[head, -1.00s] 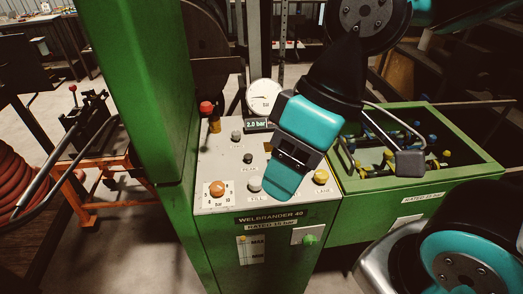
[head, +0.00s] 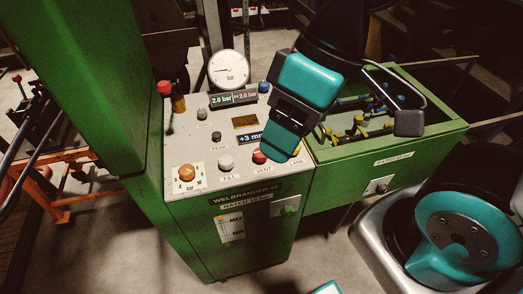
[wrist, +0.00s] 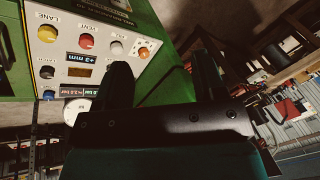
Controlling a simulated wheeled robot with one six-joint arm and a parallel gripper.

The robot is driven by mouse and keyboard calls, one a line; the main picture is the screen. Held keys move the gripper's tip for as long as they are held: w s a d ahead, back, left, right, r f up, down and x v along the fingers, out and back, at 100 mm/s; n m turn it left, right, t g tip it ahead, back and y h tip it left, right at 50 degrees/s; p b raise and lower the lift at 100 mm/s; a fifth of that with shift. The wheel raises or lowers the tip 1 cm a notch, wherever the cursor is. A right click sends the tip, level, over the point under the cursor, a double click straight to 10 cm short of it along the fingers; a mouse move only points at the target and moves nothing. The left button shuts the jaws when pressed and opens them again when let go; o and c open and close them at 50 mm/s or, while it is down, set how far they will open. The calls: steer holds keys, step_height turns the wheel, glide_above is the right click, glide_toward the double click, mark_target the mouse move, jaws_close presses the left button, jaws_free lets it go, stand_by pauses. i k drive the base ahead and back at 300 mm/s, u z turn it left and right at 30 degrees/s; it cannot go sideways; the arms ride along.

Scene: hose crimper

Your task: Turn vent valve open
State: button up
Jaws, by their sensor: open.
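The vent valve is a red round knob (head: 259,157) on the sloping top panel of the green machine, above a VENT label. In the head view my gripper (head: 276,150) hangs over the panel just right of it and covers part of it. In the wrist view the red knob (wrist: 87,42) is fully visible at upper left, clear of the fingers. My gripper (wrist: 162,82) shows there as two dark fingers spread apart with nothing between them. Whether the gripper touches the panel cannot be told.
A grey FILL knob (head: 226,163) and an orange dial (head: 187,173) sit left of the red knob. A yellow knob (wrist: 47,34) is its other neighbour. A round gauge (head: 229,69) and a display (head: 234,99) stand behind. A green tray (head: 440,128) adjoins at right.

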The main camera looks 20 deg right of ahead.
mark_target(258, 156)
steer(key=z, duration=0.7)
steer(key=k, duration=0.7)
steer(key=u, duration=1)
steer(key=i, duration=0.5)
steer(key=z, duration=0.05)
